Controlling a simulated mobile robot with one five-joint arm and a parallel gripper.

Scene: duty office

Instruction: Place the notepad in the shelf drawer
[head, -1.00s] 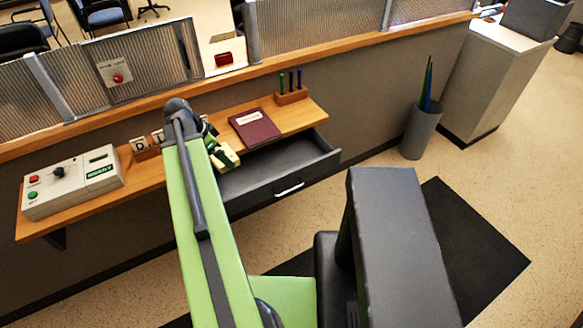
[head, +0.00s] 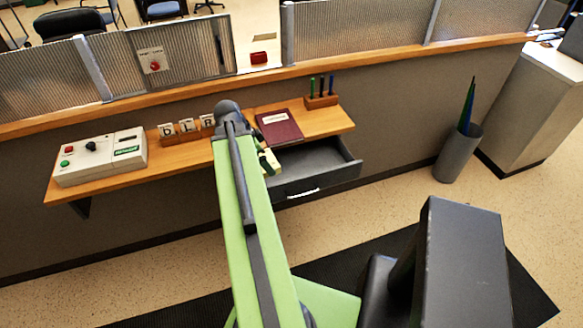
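The notepad is a dark red book with a white label (head: 283,130). It lies flat on the wooden shelf (head: 330,121), just above the drawer. The shelf drawer (head: 330,160) is pulled open under the shelf's right part, with a pale handle on its front; the part of its inside that shows looks empty. My gripper (head: 268,161) shows only partly, as a yellowish piece behind my green arm, at the drawer's left side and close to the notepad's lower left. Its fingertips are mostly hidden, so its opening cannot be made out.
A control box (head: 100,157) with buttons stands at the shelf's left end. Letter blocks (head: 186,126) stand in a holder beside it. A bin with umbrellas (head: 457,153) stands on the floor to the right.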

